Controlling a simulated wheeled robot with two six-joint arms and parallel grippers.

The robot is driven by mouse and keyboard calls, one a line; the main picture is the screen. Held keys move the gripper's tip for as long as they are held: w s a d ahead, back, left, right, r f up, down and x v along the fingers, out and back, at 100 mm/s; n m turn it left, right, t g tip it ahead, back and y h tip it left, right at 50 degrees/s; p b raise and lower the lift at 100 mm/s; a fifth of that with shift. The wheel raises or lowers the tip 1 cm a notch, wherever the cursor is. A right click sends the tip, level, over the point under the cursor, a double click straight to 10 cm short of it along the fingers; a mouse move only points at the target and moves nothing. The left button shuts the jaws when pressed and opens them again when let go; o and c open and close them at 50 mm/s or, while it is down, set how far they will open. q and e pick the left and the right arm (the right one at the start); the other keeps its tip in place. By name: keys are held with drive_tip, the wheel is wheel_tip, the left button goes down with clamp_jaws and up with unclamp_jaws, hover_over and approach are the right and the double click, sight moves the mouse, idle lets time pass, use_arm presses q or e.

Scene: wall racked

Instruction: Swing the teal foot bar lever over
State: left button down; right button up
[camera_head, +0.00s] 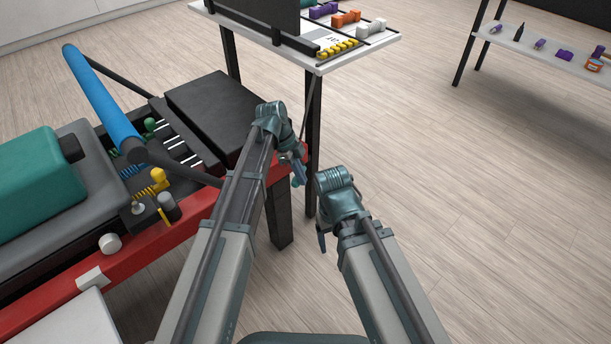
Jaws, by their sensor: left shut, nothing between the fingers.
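The foot bar (100,92) has a blue padded grip and dark side arms and rises over the red-framed exercise bench at the left. I cannot make out a separate teal lever; it may be hidden behind my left arm or gripper. My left gripper (297,175) points down beside the bench's red right end, close to the frame; its fingers are shut and empty. Whether it touches anything there is unclear. My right gripper (322,238) hangs over the floor to the right of the bench, apart from it; its finger opening is not readable.
The bench's red rail (150,250) runs below the foot bar, with a teal block (40,185) on the carriage. A white table (375,42) with small coloured items stands behind my grippers, its dark leg close by. A shelf is far right. The floor at right is clear.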

use_arm(q)
drive_tip(key=shift+a, duration=0.4)
drive_tip(key=shift+w+a, duration=0.1)
drive_tip(key=shift+a, duration=0.05)
idle(0.4)
wheel_tip(320, 180, up, 10)
drive_tip(key=p, duration=1)
drive_tip(key=shift+d, duration=0.2)
